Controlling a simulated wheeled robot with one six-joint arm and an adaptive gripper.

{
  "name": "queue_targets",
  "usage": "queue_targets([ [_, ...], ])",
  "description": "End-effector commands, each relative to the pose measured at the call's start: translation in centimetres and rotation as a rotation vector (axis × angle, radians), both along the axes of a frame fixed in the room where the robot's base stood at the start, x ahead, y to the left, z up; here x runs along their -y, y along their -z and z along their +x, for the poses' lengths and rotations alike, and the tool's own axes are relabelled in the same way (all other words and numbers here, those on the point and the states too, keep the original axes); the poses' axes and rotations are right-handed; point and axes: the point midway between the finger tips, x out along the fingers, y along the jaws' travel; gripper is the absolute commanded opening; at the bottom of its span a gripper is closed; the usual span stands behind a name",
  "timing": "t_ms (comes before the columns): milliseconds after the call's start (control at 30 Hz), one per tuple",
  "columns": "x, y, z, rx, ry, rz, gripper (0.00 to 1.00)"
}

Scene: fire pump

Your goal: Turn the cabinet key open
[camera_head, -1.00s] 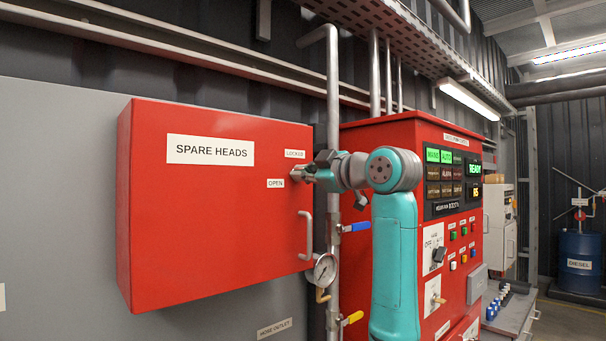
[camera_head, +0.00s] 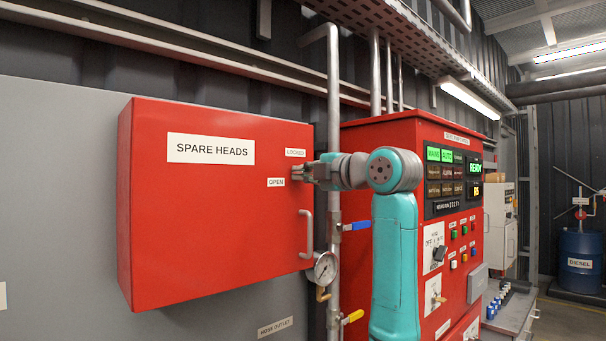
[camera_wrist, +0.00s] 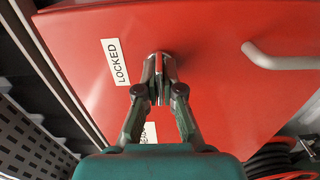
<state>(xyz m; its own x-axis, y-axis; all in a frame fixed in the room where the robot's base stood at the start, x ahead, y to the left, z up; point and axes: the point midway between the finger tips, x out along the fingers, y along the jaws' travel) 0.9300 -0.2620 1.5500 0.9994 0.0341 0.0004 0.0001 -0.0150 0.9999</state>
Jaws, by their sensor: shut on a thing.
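The red cabinet (camera_head: 215,225) with the "SPARE HEADS" label stands on the left in the head view, its door closed. My gripper (camera_head: 297,173) reaches it from the right at the upper right of the door. In the wrist view my gripper (camera_wrist: 160,72) is shut on the key at the lock, and the fingertips hide most of the key. The "LOCKED" label (camera_wrist: 115,62) is left of the fingertips.
A door handle (camera_head: 307,235) sits below my gripper. A vertical pipe (camera_head: 333,110) with a gauge (camera_head: 325,267) and a blue valve lever (camera_head: 356,227) runs close to the right of the cabinet. A red control panel (camera_head: 400,131) stands behind my arm.

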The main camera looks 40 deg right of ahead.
Motion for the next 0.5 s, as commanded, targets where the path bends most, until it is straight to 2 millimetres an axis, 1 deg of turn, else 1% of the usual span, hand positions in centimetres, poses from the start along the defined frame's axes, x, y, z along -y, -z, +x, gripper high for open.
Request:
queue_targets([
  [500, -0.02, 0.14, 0.05, -0.002, -0.001, -0.031, 0.00],
])
